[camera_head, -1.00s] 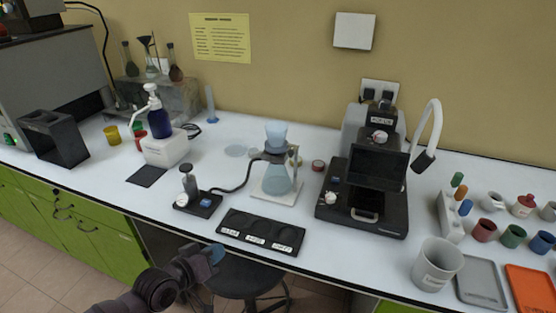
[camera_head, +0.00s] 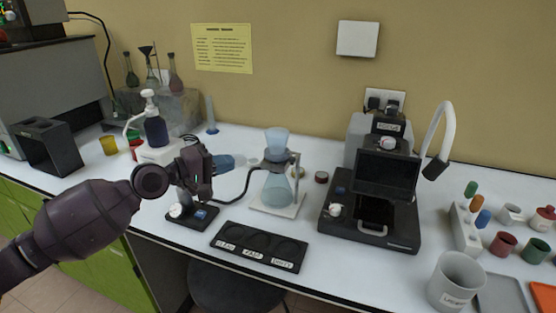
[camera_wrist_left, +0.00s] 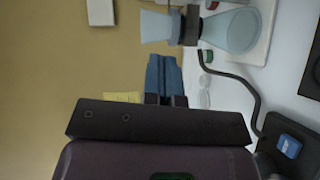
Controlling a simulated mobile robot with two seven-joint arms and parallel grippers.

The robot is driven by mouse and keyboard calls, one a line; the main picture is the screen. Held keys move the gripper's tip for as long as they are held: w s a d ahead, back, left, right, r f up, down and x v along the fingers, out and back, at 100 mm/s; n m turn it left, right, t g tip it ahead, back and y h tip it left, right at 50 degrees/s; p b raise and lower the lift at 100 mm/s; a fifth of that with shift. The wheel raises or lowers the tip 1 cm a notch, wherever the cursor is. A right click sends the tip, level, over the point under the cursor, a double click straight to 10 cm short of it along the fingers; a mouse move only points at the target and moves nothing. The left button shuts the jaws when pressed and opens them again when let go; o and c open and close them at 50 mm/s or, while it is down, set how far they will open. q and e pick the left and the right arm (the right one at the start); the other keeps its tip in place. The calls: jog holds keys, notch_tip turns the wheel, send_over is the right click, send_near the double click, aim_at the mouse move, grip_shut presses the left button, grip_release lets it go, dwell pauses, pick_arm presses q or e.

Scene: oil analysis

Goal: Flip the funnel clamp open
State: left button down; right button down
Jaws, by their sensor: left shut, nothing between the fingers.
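The funnel (camera_head: 277,140) is a pale blue translucent cup on top of a conical flask (camera_head: 277,190), in the middle of the bench. A dark clamp (camera_head: 282,158) sits around the joint between them. The left wrist view shows the same funnel (camera_wrist_left: 155,27), clamp (camera_wrist_left: 190,24) and flask (camera_wrist_left: 236,30) lying sideways in the picture. My left gripper (camera_head: 238,160) has blue fingers, shut and empty, just left of the clamp and apart from it. Its fingertips (camera_wrist_left: 162,62) point toward the clamp in the left wrist view. My right gripper is not in view.
A white base plate (camera_head: 292,210) carries the flask. A black hose runs from the clamp to a small hand pump (camera_head: 180,207). A black labelled tray (camera_head: 250,252) lies in front. A black instrument (camera_head: 375,205) stands to the right. A pump bottle (camera_head: 155,128) stands behind my left arm.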

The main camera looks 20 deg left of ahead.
pick_arm(q)
jog(key=s+d+p+x, duration=0.1)
jog(key=d+p+x, duration=0.1)
jog(key=x, duration=1.1)
jog(key=shift+s+f, duration=0.2)
jog(key=shift+s, duration=0.25)
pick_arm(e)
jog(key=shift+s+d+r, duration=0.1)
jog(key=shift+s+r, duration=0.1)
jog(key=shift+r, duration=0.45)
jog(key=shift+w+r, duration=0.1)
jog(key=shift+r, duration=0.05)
